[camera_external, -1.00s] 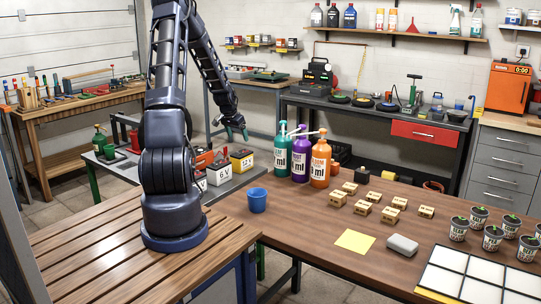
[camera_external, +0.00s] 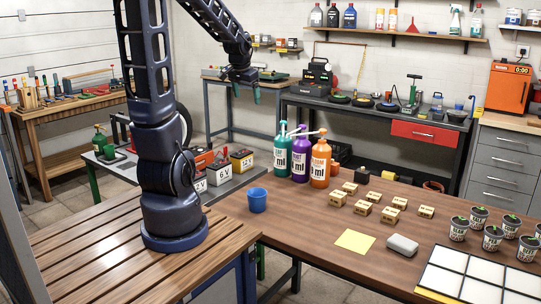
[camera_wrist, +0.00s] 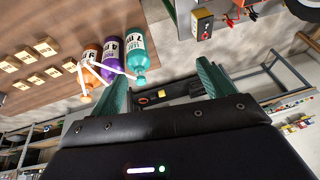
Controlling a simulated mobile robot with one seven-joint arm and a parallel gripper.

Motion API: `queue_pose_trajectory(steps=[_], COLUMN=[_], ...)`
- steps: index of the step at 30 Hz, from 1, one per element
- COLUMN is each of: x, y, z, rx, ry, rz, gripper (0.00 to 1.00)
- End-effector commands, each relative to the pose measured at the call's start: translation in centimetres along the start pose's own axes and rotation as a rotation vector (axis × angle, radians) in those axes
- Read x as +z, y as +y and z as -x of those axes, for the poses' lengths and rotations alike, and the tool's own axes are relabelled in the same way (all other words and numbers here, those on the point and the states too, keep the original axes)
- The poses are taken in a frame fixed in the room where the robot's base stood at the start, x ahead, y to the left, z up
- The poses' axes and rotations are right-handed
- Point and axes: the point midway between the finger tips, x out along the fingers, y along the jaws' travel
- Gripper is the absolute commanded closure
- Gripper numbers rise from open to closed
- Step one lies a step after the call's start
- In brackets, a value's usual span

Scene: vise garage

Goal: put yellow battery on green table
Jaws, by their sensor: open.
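The yellow battery (camera_external: 242,161), a yellow box with a dark top, stands on the low grey-topped table behind the brown workbench. That low table (camera_external: 226,184) has green legs (camera_external: 93,180); I see no table with a green top. My gripper (camera_external: 243,93) is open and empty, high above and behind the battery. In the wrist view its green fingers are spread (camera_wrist: 163,85) with no object held between them.
Green, purple and orange pump bottles (camera_external: 301,157) stand right of the battery on the brown workbench (camera_external: 300,220). A blue cup (camera_external: 257,200) is at its left edge. A back table (camera_external: 215,78) carries a green object.

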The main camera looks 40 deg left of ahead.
Motion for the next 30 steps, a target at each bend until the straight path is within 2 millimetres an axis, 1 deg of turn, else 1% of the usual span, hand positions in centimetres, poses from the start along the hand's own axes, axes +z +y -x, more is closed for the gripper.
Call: queue_pose_trajectory(steps=[1, 6, 11, 15, 18, 21, 24, 27, 30], x=[0.8, 4.2, 7.6, 10.9, 13.2, 15.2, 16.6, 17.5, 17.8], y=[0.9, 3.1, 4.9, 6.2, 7.0, 7.5, 7.9, 8.1, 8.1], z=[1.5, 5.2, 8.3, 10.5, 11.7, 12.6, 13.1, 13.3, 13.4], rx=[-0.001, 0.008, 0.024, 0.045, 0.063, 0.080, 0.094, 0.102, 0.106], ry=[0.010, 0.021, 0.034, 0.045, 0.051, 0.055, 0.058, 0.057, 0.056], rz=[-0.002, 0.010, 0.023, 0.035, 0.044, 0.049, 0.054, 0.057, 0.059], gripper=[0.19, 0.19, 0.19, 0.19, 0.19, 0.19, 0.19, 0.19, 0.19])
